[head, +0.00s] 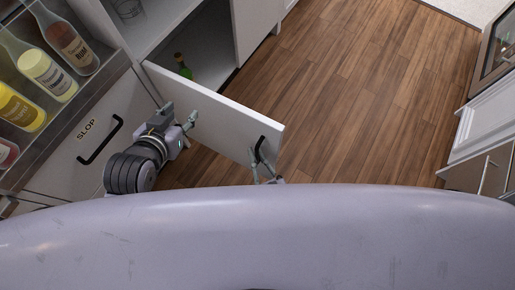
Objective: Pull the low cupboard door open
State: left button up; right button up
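The low cupboard door (205,108) is a white panel standing well open, swung out from the cabinet at left. Its black handle (260,151) is near the door's free end. My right gripper (262,170) is at the handle's lower end; my own body hides most of it, and whether its fingers grip the handle is unclear. My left gripper (181,114) is open and empty, close to the door's outer face; contact cannot be told. The cupboard interior (215,45) shows behind the door, with a green bottle (183,66) inside.
A closed drawer front marked SLOP (100,155) with a black handle is at left, below a rack of bottles (45,70). Wooden floor (350,90) is clear in the middle. White cabinets (485,130) stand at right.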

jog(key=shift+o, duration=1.1)
jog(key=v, duration=1.2)
